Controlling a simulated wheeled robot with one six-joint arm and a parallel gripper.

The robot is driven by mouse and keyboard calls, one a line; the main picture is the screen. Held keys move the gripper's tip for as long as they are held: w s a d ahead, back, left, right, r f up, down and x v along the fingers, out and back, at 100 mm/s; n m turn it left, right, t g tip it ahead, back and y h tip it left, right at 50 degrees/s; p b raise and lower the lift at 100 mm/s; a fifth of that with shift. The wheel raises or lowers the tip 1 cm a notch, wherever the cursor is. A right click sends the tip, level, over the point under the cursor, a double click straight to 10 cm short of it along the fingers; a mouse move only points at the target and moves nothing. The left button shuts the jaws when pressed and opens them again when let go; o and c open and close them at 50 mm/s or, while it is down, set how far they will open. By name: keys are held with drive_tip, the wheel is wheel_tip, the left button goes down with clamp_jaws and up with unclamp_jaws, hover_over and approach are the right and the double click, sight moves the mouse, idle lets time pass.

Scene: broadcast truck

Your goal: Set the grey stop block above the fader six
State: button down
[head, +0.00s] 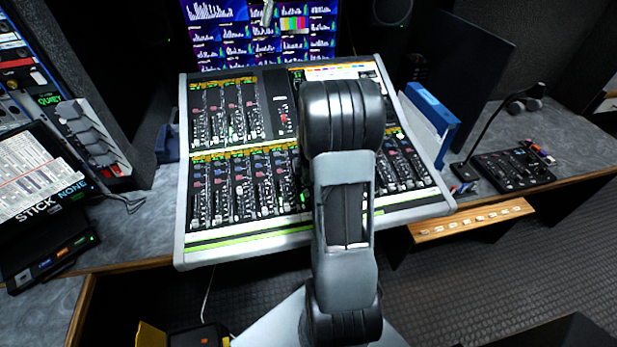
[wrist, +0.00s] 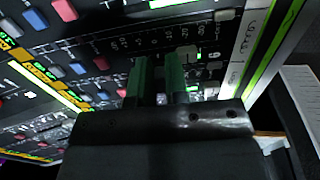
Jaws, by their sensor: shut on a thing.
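My gripper (wrist: 160,78) has two green-padded fingers close together over the mixing console (head: 184,225) in the wrist view. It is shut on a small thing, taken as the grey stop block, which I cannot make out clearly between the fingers. A grey piece (wrist: 188,54) lies just past the right fingertip, beside a fader scale; I cannot tell whether it is a fader cap. Another pale fader cap (wrist: 225,14) shows farther up. In the head view my arm covers the console's middle and hides the gripper.
Monitors with waveforms (head: 220,35) stand behind the console. A blue-edged rack piece (head: 432,108) and a dark panel (head: 465,65) are on the right. A microphone panel (head: 515,168) sits on the right desk. A slanted switch unit (head: 85,135) is on the left.

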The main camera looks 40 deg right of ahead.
drive_tip(key=shift+w+f+b, duration=0.1)
drive_tip(key=shift+f+b, duration=0.3)
drive_tip(key=shift+f, duration=0.2)
idle(0.3)
drive_tip(key=shift+r, duration=0.45)
drive_tip(key=shift+f+b, duration=0.6)
drive_tip(key=shift+f, duration=0.1)
idle(1.9)
drive_tip(key=c, duration=1.1)
unclamp_jaws()
drive_tip(key=shift+o, duration=0.2)
drive_tip(key=shift+r, duration=0.15)
wheel_tip(320, 180, up, 14)
drive_tip(key=s, duration=0.1)
drive_tip(key=shift+s+a+f, duration=0.25)
drive_tip(key=shift+s+a, duration=0.1)
